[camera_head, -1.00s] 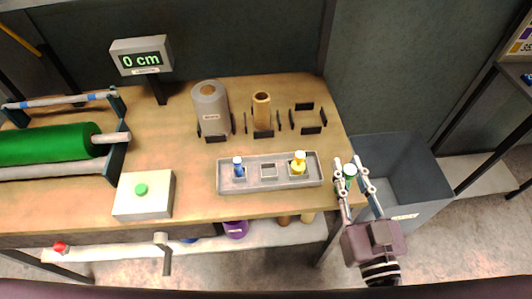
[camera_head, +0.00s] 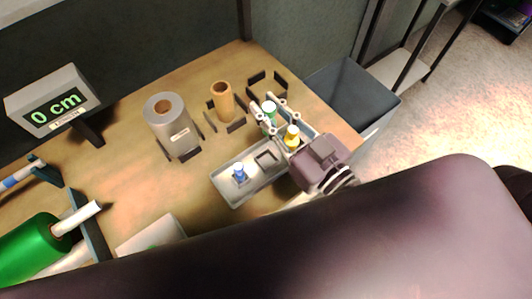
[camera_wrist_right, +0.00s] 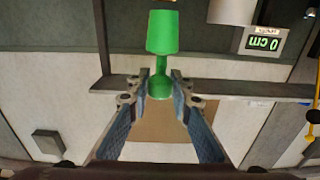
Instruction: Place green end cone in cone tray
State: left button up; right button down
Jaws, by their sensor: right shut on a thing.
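The green end cone (camera_head: 270,120) is held between the fingertips of my right gripper (camera_head: 270,108), just behind the cone tray in the head view. In the right wrist view the green cone (camera_wrist_right: 162,34) stands between the fingers, which close on its narrow lower part. The grey cone tray (camera_head: 236,194) lies on the bench. A blue cone (camera_head: 239,174) sits in its left compartment and a yellow cone (camera_head: 292,138) in its right one, partly behind the gripper. The middle compartment (camera_head: 266,158) is empty. My left gripper is not in view.
A grey roll (camera_head: 172,125) and a brown tube (camera_head: 222,100) stand behind the tray. A display reading 0 cm (camera_head: 55,101) and a green roller (camera_head: 30,245) are at left. A grey bin (camera_head: 352,92) is beyond the bench's right edge. My dark body covers the foreground.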

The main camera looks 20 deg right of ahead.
jog(key=f+b, duration=0.2)
jog(key=f, duration=0.6)
jog(key=f+b, duration=0.3)
jog(key=f, duration=0.4)
jog(key=shift+w+a+f+b, duration=0.1)
jog(key=shift+a+f+b, duration=0.1)
jog(key=shift+f+b, duration=0.15)
jog(key=shift+d, duration=0.1)
jog(key=shift+f, duration=0.1)
jog(key=shift+f, duration=0.15)
jog(key=c, duration=1.7)
grip_release()
jog(key=shift+c, duration=0.2)
